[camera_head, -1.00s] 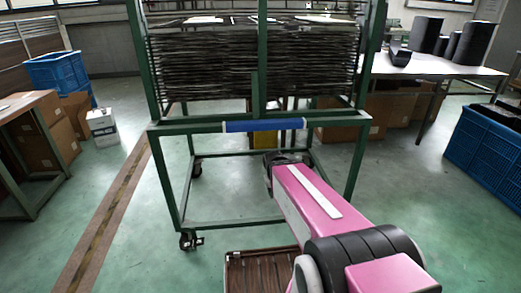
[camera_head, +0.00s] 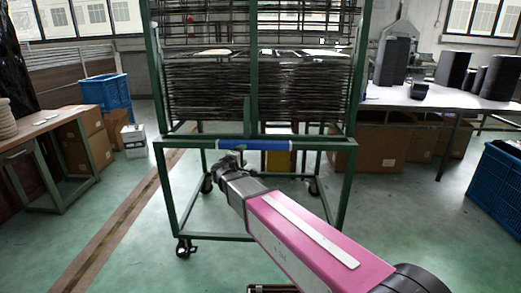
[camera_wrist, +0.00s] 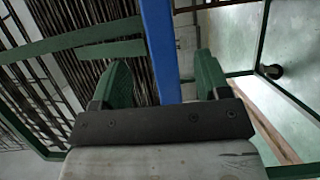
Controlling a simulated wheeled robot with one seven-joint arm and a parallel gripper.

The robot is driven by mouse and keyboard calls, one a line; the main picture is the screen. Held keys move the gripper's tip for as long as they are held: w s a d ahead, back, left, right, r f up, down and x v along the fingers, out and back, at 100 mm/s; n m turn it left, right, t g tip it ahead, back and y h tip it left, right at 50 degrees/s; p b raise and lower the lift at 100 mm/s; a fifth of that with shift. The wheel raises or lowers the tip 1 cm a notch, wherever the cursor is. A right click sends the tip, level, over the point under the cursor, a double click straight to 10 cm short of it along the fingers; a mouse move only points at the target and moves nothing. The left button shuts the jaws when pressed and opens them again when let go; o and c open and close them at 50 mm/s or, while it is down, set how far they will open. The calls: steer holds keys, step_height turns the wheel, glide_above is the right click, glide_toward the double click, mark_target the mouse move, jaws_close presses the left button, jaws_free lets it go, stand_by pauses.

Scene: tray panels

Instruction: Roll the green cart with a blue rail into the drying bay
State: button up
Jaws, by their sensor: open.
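The green cart (camera_head: 171,190) stands on casters in the middle of the head view, loaded with a dense stack of dark wire trays. Its blue rail (camera_head: 255,144) runs level across the front bar. My gripper (camera_head: 233,156) is at the rail's left half, close in front of it. In the wrist view the blue rail (camera_wrist: 160,30) runs between the two spread fingers of my gripper (camera_wrist: 162,62), with gaps on both sides. The fingers are open and not clamped on it. I cannot tell how deep the rail sits between them. I cannot make out the drying bay.
A table (camera_head: 430,97) with black bins is at the right, with cardboard boxes (camera_head: 378,148) under it. Blue crates (camera_head: 495,180) stand at the right edge. A workbench (camera_head: 40,125) and a blue crate (camera_head: 110,92) are at the left. A brown floor stripe (camera_head: 118,220) runs left of the cart.

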mark_target(252, 147)
steer(key=x, duration=1)
steer(key=shift+w, duration=0.35)
jaws_close()
steer(key=shift+s, duration=0.1)
